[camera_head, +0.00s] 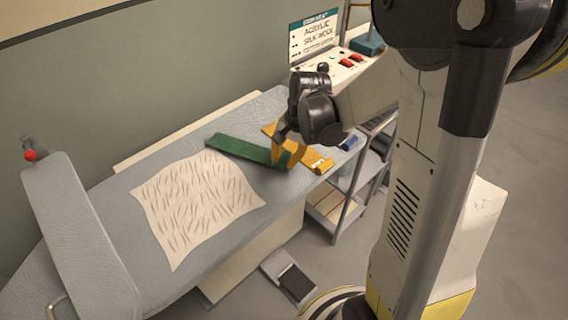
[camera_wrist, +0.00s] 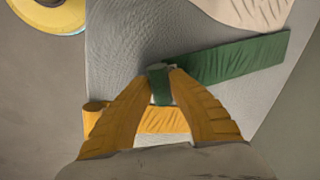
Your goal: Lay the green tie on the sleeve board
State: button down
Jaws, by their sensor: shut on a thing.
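The green tie (camera_head: 238,149) lies stretched out on the grey padded table, behind and to the right of a cream cloth. My gripper (camera_head: 284,158) points down at its right end. In the wrist view the fingers (camera_wrist: 161,82) are shut on the end of the green tie (camera_wrist: 235,59), with a bit of green between the tips. I cannot tell whether the held end is raised off the table. The sleeve board (camera_head: 80,243), a narrow grey padded board, stands at the table's left end, with nothing on it.
A yellow strip (camera_head: 317,163) lies under and beside my gripper, with a curled end in the wrist view (camera_wrist: 96,108). The cream patterned cloth (camera_head: 195,200) covers the table's middle. A small blue item (camera_head: 348,143) sits at the right edge. A sign (camera_head: 314,37) and a red-buttoned box stand behind.

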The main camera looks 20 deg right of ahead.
jog(key=shift+f, duration=0.45)
jog(key=shift+f, duration=0.15)
jog(key=c, duration=1.3)
grip_release()
jog(key=shift+c, duration=0.2)
